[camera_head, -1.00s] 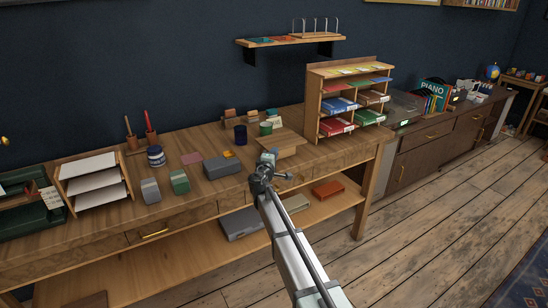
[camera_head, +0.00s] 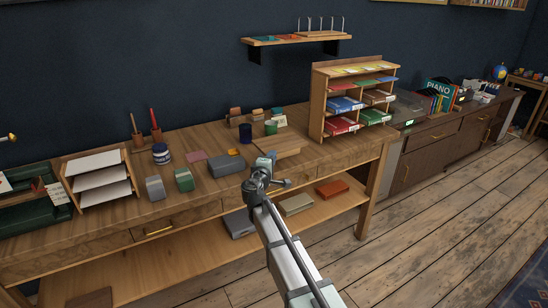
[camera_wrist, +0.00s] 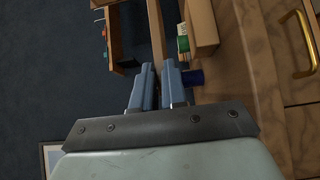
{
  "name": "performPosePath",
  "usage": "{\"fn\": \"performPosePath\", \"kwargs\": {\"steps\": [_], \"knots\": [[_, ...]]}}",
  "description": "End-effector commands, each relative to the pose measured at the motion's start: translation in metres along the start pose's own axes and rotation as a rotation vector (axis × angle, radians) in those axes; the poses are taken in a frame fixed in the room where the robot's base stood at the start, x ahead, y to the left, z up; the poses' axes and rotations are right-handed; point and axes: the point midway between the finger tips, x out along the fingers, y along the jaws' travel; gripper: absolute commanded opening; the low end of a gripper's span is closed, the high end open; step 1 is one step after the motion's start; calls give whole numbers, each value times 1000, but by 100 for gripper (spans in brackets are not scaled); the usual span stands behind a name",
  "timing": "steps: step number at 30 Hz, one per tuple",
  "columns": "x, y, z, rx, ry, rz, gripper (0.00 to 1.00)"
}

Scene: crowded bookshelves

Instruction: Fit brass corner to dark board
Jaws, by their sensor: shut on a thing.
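My gripper (camera_head: 272,157) is above the front of the workbench, in front of a flat light wooden piece (camera_head: 284,146). In the wrist view its two blue-grey fingers (camera_wrist: 160,72) are nearly together. What they grip is too small or hidden to make out. A small yellow, brass-like piece (camera_head: 233,152) lies on the bench behind a dark grey block (camera_head: 226,166). A flat dull-red piece (camera_head: 196,157) lies to its left. I cannot tell which piece is the dark board.
A dark blue cup (camera_head: 245,133) and a green cup (camera_head: 270,128) stand behind the gripper. A wooden sorter (camera_head: 318,105) with coloured books stands to the right. Grey and green blocks, a striped jar (camera_head: 161,153) and a tray rack (camera_head: 67,181) are to the left.

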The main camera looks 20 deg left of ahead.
Motion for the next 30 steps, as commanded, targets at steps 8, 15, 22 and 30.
{"fn": "performPosePath", "kwargs": {"steps": [8, 15, 22, 30], "knots": [[-33, 11, 1, 0, 1, 0, 0], [-42, 15, 0, 0, 0, 0, 0], [-42, 15, 0, 0, 0, 0, 0], [-30, 9, 35, -1, -10, 0, 0]]}}
